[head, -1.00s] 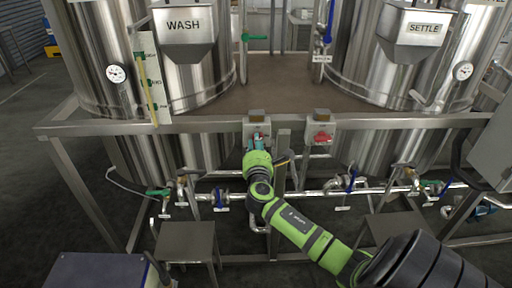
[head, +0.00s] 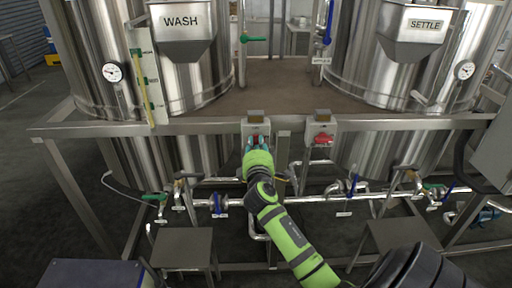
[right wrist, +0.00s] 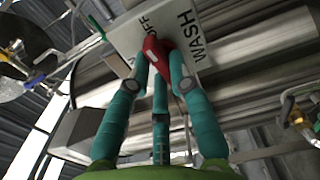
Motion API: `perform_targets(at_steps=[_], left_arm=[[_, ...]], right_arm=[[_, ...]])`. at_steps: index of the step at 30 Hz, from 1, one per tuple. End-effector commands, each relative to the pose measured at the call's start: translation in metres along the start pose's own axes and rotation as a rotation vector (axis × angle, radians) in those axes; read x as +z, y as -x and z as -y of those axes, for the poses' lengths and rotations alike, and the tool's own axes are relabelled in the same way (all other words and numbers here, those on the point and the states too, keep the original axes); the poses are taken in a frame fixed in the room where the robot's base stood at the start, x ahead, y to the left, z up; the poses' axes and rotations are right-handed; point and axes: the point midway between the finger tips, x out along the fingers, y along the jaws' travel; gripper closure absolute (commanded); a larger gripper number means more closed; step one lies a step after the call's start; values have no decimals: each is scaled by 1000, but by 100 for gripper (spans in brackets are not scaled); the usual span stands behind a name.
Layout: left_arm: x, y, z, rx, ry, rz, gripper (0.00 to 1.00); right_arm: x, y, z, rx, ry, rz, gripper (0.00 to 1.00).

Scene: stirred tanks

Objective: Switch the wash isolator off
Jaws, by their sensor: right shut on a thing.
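The wash isolator (head: 256,124) is a grey box on the tank frame's front rail, below the WASH tank. In the right wrist view its pale plate (right wrist: 124,36) carries the words OFF and WASH. Its red handle (right wrist: 153,52) sits between the fingertips of my right gripper (right wrist: 160,62). In the head view my right gripper (head: 256,142) reaches up to the front of the isolator and covers part of the handle. Its teal fingers are shut on the handle, which looks tilted relative to the plate's lettering; its exact switch position is unclear. My left gripper is not in view.
A second isolator with a red handle (head: 323,138) is on the same rail to the right, below the SETTLE tank (head: 410,85). Pipes with blue-handled valves (head: 217,203) run below. A small metal table (head: 183,247) stands in front at left.

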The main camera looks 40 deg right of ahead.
Motion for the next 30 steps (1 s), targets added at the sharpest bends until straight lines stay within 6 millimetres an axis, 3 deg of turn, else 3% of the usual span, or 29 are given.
perform_targets(at_steps=[9, 23, 24, 26, 30], left_arm=[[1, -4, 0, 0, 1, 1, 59], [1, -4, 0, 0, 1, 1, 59], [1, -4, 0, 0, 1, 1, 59], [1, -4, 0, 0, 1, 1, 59], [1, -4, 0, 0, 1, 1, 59]], right_arm=[[0, 0, 0, 0, -99, 1, 100], [0, 0, 0, 0, -112, 0, 100], [0, 0, 0, 0, -112, 0, 75], [0, 0, 0, 0, -112, 0, 55], [0, 0, 0, 0, -111, 0, 55]])
